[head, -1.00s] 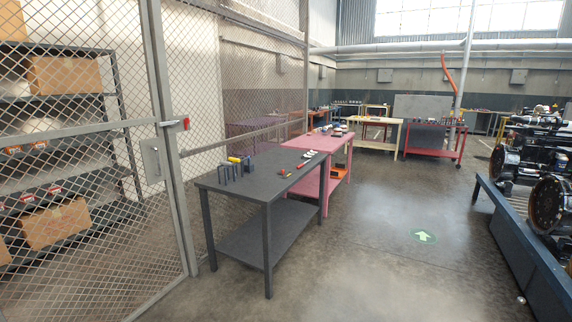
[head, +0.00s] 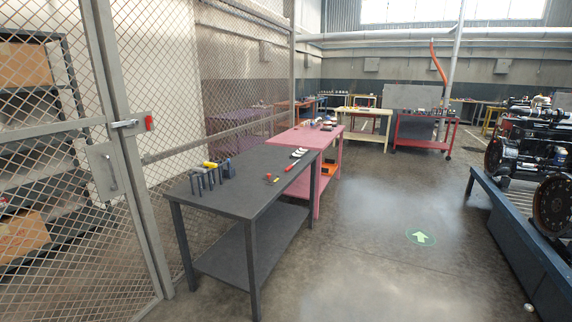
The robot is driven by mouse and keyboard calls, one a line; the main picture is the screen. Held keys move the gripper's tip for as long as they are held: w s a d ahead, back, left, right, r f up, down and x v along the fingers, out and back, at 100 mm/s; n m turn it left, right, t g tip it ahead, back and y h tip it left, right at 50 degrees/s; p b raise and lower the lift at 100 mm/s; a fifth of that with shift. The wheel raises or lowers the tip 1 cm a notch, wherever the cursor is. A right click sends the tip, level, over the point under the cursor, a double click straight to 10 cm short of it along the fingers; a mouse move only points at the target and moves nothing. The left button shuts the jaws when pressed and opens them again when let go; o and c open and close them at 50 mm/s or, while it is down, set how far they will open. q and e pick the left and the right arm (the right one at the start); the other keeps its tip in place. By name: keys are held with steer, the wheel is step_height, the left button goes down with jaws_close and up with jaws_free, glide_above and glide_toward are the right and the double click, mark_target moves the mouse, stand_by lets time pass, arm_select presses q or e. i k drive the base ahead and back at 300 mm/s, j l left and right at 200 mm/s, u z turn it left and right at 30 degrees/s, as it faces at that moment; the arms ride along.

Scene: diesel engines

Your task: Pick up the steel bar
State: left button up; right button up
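I cannot make out a steel bar for certain in the head view. A dark grey table (head: 240,199) stands ahead, left of centre. Near its left edge are several dark upright pieces (head: 199,181) with a yellow item (head: 210,164) at their top. Small red tools (head: 290,166) and pale, light-coloured items (head: 299,153) lie towards its far right corner; they are too small to identify. Neither of my grippers is in view.
A wire mesh fence with a gate (head: 112,170) runs along the left. A pink table (head: 318,136) stands behind the grey one. Engines (head: 548,205) rest on a blue stand (head: 500,222) at the right.

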mark_target(291, 166)
steer(key=i+j+z, duration=0.3)
steer(key=i+j, duration=0.65)
steer(key=j, duration=0.15)
steer(key=i, duration=0.5)
